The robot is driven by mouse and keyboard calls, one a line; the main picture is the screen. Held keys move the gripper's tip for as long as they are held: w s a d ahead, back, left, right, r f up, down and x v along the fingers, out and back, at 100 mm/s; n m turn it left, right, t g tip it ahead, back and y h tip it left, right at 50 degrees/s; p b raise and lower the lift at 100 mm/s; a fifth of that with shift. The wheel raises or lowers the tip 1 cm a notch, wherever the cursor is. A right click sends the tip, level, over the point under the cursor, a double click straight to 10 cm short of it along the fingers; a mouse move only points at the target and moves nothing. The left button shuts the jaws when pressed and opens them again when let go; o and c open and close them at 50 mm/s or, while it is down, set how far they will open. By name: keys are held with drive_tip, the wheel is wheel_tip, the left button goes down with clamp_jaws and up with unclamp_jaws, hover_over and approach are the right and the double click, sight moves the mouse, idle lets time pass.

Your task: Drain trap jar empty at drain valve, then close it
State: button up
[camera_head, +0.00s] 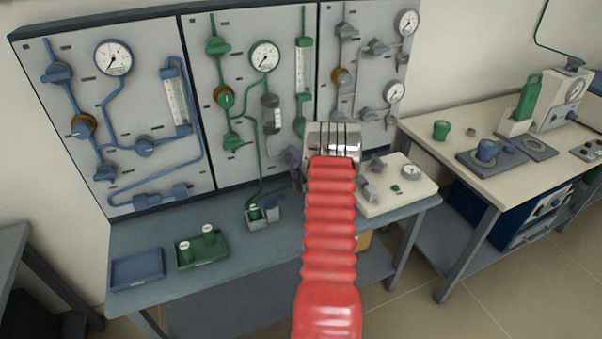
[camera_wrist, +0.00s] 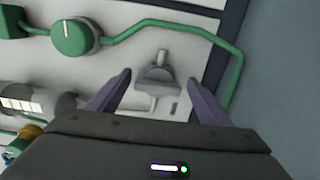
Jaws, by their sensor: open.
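The trap jar (camera_head: 270,115) hangs on the middle, green-piped panel. In the wrist view it lies at the left edge (camera_wrist: 35,97), with white scale marks. Its liquid level cannot be told. A small grey valve (camera_wrist: 157,80), likely the drain valve, sits on the panel beyond the jar's lower end. Its dark handle lies across a pale vertical stem. My gripper (camera_wrist: 157,92) is open, its two purple fingers on either side of the valve with gaps visible. In the head view my gripper (camera_head: 296,157) is at the panel's lower right, mostly hidden by my red arm.
A green knob (camera_wrist: 72,37) with a bent green tube (camera_wrist: 185,30) is close to the fingers. Below the panel are a small container (camera_head: 262,218), a green tray (camera_head: 202,257) and a blue tray (camera_head: 137,270). A white instrument box (camera_head: 400,200) stands right of my arm.

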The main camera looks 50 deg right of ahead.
drive_tip(key=v, duration=1.3)
drive_tip(key=shift+s, duration=0.25)
drive_tip(key=shift+w+a, duration=0.1)
drive_tip(key=shift+w, duration=0.05)
